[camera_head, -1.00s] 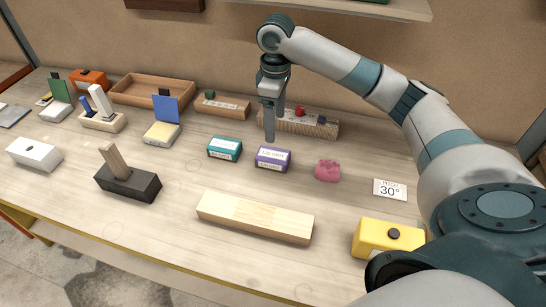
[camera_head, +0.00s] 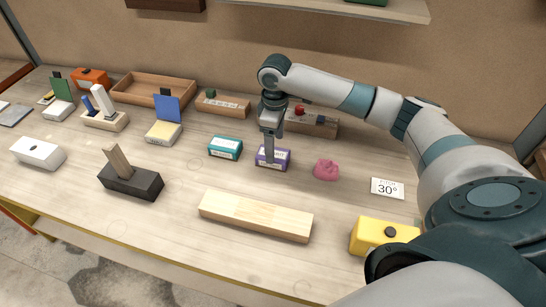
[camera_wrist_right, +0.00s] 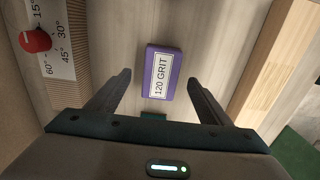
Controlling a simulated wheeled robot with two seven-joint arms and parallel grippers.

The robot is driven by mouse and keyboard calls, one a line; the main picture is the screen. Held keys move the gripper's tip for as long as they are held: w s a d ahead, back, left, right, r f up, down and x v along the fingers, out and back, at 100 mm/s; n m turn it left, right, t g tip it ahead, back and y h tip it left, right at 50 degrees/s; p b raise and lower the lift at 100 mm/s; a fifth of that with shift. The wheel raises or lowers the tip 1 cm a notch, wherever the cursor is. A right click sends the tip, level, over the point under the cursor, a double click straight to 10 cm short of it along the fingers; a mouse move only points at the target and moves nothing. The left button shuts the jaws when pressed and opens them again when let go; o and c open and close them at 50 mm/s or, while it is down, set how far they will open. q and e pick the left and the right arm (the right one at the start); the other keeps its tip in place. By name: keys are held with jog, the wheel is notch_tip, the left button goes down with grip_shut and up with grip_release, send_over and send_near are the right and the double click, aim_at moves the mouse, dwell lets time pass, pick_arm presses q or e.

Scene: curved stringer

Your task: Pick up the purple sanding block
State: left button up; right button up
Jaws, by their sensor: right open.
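The purple sanding block (camera_head: 284,156) lies on the workbench between a teal block and a pink lump. In the right wrist view the purple block (camera_wrist_right: 173,87) shows a white label reading "120 GRIT". My right gripper (camera_head: 270,160) is over the purple block in the head view and hides part of it. In the wrist view my right gripper (camera_wrist_right: 159,77) is open, with one finger to each side of the block and nothing held. I cannot tell the exact height of the fingertips above it. My left gripper is not in view.
The teal block (camera_head: 225,147) stands close to the left, the pink lump (camera_head: 326,170) to the right. A long wooden bar (camera_head: 255,216) lies in front. An angle gauge with a red knob (camera_wrist_right: 36,40) stands behind. A yellow block (camera_head: 372,235) and a "30°" card (camera_head: 387,188) are at right.

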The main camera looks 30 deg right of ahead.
jog(key=shift+a+f+p, duration=0.1)
jog(key=shift+f+p, duration=0.4)
jog(key=shift+f, duration=0.1)
notch_tip(320, 180, down, 3)
jog(key=shift+w+a+f+p, duration=0.1)
jog(key=shift+a+p, duration=0.05)
jog(key=shift+p, duration=0.45)
jog(key=shift+f, duration=0.35)
jog(key=shift+c, duration=0.3)
jog(key=c, duration=1.2)
jog(key=shift+r, duration=0.2)
jog(key=shift+r+b, duration=0.45)
jog(key=shift+r, duration=0.15)
notch_tip(320, 180, up, 2)
jog(key=shift+w+r+b, duration=0.1)
jog(key=shift+r+b, duration=0.1)
jog(key=shift+b, duration=0.35)
jog(key=s+r, duration=0.2)
jog(key=s, duration=0.2)
jog(key=s+r+b, duration=0.1)
jog(key=s+r, duration=0.1)
jog(key=s, duration=0.2)
jog(key=s+a+r+b, duration=0.1)
jog(key=s+r, duration=0.2)
jog(key=s, duration=0.1)
